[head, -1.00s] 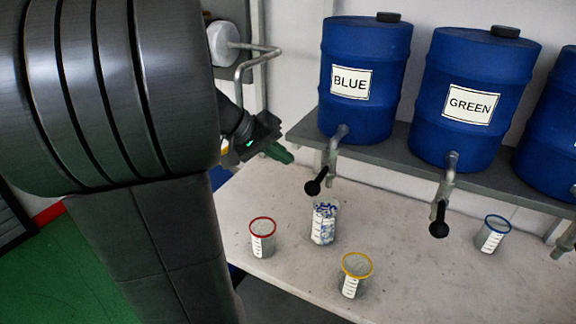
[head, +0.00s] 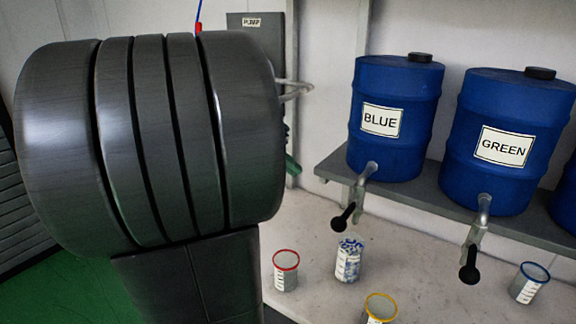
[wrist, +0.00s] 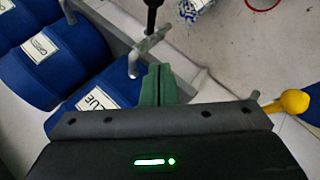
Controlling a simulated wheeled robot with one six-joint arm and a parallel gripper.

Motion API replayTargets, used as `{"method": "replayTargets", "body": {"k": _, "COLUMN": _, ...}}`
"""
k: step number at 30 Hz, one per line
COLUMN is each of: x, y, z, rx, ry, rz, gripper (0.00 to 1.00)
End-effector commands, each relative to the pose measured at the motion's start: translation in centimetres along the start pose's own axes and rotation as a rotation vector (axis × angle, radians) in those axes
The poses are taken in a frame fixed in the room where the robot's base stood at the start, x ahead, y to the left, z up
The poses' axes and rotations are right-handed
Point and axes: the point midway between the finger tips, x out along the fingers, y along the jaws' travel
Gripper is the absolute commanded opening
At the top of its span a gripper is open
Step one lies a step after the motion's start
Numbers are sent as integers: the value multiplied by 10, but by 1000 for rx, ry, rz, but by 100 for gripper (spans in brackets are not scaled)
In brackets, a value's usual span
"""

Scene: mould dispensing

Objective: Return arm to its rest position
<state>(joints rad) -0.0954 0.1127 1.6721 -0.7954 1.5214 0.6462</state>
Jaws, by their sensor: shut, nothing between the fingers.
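My gripper (wrist: 157,84) shows in the wrist view with its green fingers together and nothing between them. In the head view only a bit of green finger (head: 292,166) shows past my dark arm, which hides the rest. In the wrist view the fingers appear near the blue barrels and the shelf edge; I cannot tell the exact gap.
Barrels labelled BLUE (head: 393,120) and GREEN (head: 507,140) stand on a grey shelf (head: 335,168) with taps. Below, the table (head: 310,225) holds a red-rimmed cup (head: 286,272), a blue-and-white patterned cup (head: 348,262), a yellow-rimmed cup (head: 379,309) and a blue-rimmed cup (head: 528,284). A PUMP box (head: 262,40) hangs behind.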

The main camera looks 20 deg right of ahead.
Motion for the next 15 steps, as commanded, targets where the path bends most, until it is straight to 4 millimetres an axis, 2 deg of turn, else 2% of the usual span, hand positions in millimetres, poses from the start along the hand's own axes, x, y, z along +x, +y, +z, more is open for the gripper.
{"method": "replayTargets", "body": {"k": 10, "x": 3, "y": 0, "z": 0, "rx": 0, "ry": -1, "rz": 1, "gripper": 0}}
{"method": "replayTargets", "body": {"k": 15, "x": 21, "y": -2, "z": 4, "rx": 0, "ry": -3, "rz": 2, "gripper": 0}}
